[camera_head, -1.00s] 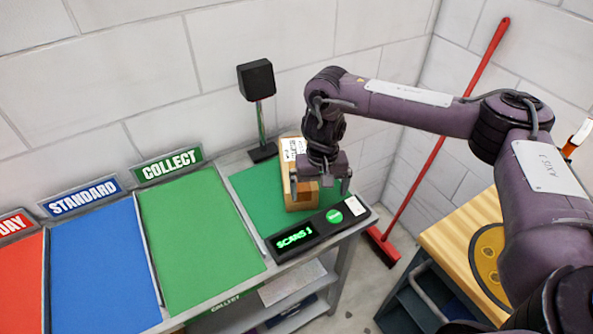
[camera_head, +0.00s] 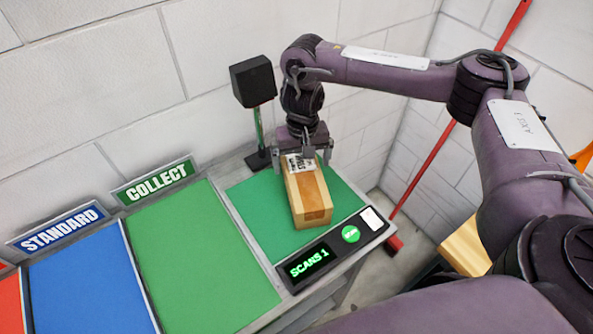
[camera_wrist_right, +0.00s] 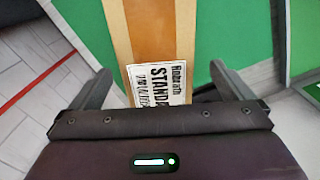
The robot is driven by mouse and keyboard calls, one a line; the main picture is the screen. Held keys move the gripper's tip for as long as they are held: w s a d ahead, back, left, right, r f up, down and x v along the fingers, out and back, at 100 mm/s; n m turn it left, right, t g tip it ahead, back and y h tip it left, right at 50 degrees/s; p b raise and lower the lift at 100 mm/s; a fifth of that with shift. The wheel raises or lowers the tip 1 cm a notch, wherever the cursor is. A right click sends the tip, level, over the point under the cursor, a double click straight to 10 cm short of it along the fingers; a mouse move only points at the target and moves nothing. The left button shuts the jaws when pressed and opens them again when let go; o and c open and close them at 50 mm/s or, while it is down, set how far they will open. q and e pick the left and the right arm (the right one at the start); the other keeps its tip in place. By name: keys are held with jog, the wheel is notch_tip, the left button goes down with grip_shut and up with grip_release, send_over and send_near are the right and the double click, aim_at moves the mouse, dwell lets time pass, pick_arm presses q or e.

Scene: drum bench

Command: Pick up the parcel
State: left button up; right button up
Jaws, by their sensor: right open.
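My right gripper (camera_head: 303,159) is open above the parcel's far, labelled end. In the right wrist view the parcel (camera_wrist_right: 160,35) runs between the two spread fingers of the gripper (camera_wrist_right: 158,85), with gaps on both sides. Its label (camera_wrist_right: 161,84) shows "STANDARD" in part, cut off by the gripper body. My left gripper is not in view.
A scanner display (camera_head: 318,262) reads "SCANS 1" at the mat's front edge. A black scanner head (camera_head: 253,82) on a post stands behind the mat. To the left lie the green COLLECT mat (camera_head: 192,262) and the blue STANDARD mat (camera_head: 88,295). A red-handled broom leans at right.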

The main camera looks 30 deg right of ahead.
aim_at(304, 173)
jog(key=shift+f, duration=0.35)
jog(key=shift+s+f+b, duration=0.3)
jog(key=shift+s+f, duration=0.15)
jog(key=shift+f, duration=0.35)
jog(key=shift+s+f, duration=0.15)
jog(key=shift+f, duration=0.15)
notch_tip(304, 173, down, 4)
jog(key=shift+d+r+p, duration=0.1)
jog(key=shift+r+p, duration=0.1)
jog(key=shift+p, duration=0.65)
jog(key=shift+f, duration=0.5)
jog(key=c, duration=1.4)
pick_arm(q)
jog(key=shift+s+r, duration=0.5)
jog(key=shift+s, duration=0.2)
pick_arm(e)
jog(key=c, duration=0.4)
jog(key=shift+o, duration=0.2)
jog(key=shift+w+r, duration=0.2)
